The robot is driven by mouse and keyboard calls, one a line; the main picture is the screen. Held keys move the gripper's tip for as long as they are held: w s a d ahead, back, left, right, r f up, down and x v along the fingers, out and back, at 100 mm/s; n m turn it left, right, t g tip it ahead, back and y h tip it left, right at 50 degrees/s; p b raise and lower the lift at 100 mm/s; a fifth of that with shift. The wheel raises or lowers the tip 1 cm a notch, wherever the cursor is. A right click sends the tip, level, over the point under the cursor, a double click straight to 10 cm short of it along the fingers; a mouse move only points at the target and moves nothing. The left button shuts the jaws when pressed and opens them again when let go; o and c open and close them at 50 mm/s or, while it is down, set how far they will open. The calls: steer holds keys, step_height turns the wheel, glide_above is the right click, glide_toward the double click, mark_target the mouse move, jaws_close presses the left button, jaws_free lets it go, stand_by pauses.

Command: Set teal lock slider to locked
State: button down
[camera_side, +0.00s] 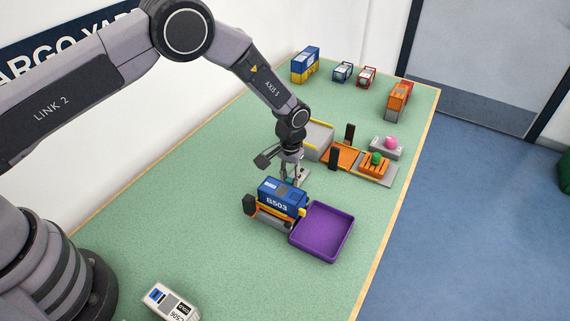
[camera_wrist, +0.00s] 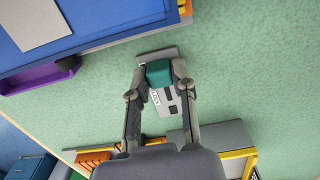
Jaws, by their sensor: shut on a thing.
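The teal lock slider (camera_wrist: 159,72) sits on a grey lock plate (camera_wrist: 172,103) with a white label reading LOCK, in the wrist view. My gripper (camera_wrist: 160,74) has a fingertip on each side of the slider and is shut on it. The slider is near the end of the plate closest to the blue container. In the side view my gripper (camera_side: 291,181) points down behind the blue container, and the slider is mostly hidden there. I cannot read the slider's locked or unlocked mark.
A blue container (camera_side: 283,196) marked S503 stands close in front of my gripper, beside a purple tray (camera_side: 322,232). A grey and orange station (camera_side: 340,157) lies behind to the right. A white container (camera_side: 169,302) is at the front. The green table (camera_side: 200,190) is clear on the left.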

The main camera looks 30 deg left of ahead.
steer(key=shift+w, duration=2.25)
steer(key=c, duration=0.9)
jaws_free()
step_height(320, 180, up, 12)
